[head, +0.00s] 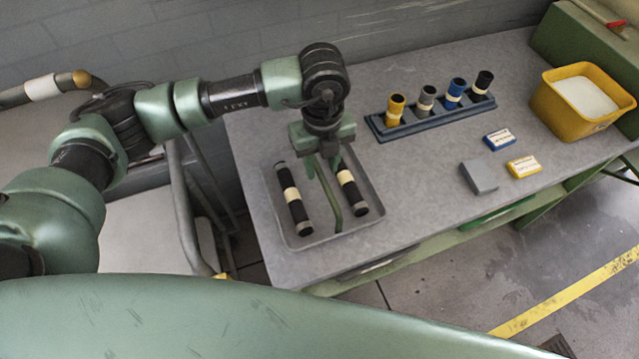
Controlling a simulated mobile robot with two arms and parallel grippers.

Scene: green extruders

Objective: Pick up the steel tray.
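The steel tray (321,218) is a shallow grey tray at the left end of the grey workbench. Two black cylinders with cream bands lie in it, a left one (294,200) and a right one (349,188). A bent greenish bar (331,200) runs along the middle between them; it looks like a handle of the tray. My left gripper (323,178) points down over the tray's middle, at the far end of this bar. Its fingers seem to be around or close to the bar, but I cannot tell if they touch it or are closed. My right gripper is not in view.
A dark rack (420,126) with several coloured cylinders stands right of the tray. The bench between tray and rack is clear.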

